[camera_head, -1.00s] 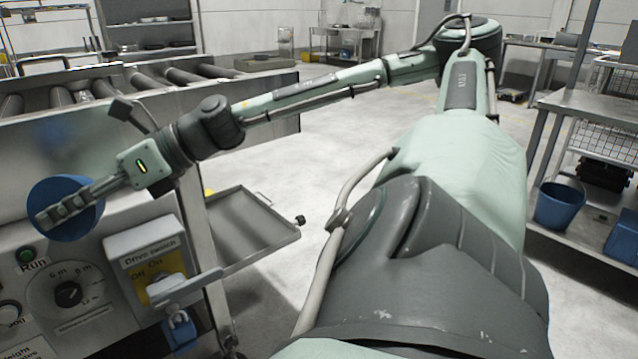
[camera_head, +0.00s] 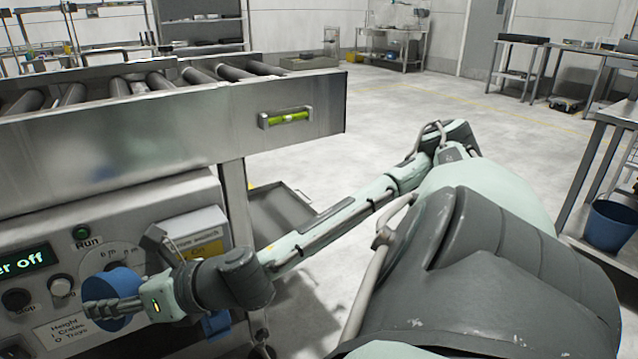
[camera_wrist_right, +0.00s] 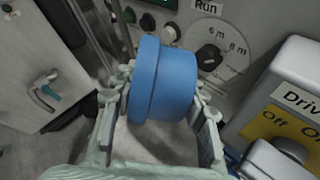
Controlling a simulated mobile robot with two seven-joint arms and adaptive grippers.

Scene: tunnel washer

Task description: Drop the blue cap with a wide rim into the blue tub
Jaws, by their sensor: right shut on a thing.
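The blue cap (camera_head: 110,286) is in my right gripper (camera_head: 98,311), in front of the machine's control panel at the lower left of the head view. In the right wrist view the cap (camera_wrist_right: 172,82) sits between the two fingers of the right gripper (camera_wrist_right: 160,105). It shows as a short blue cylinder with a wider rim on its left side. The fingers press on it from both sides, and it is clear of the floor. The blue tub (camera_head: 608,226) stands at the far right of the head view, by the metal table, well away from the gripper. My left gripper is not in view.
The control panel (camera_head: 60,245) with knobs and a switch box (camera_head: 195,235) is close to my right gripper. A roller conveyor (camera_head: 150,125) with a green level (camera_head: 289,118) on its side is above. A metal tray (camera_head: 280,212) juts out below. Open floor lies mid-view.

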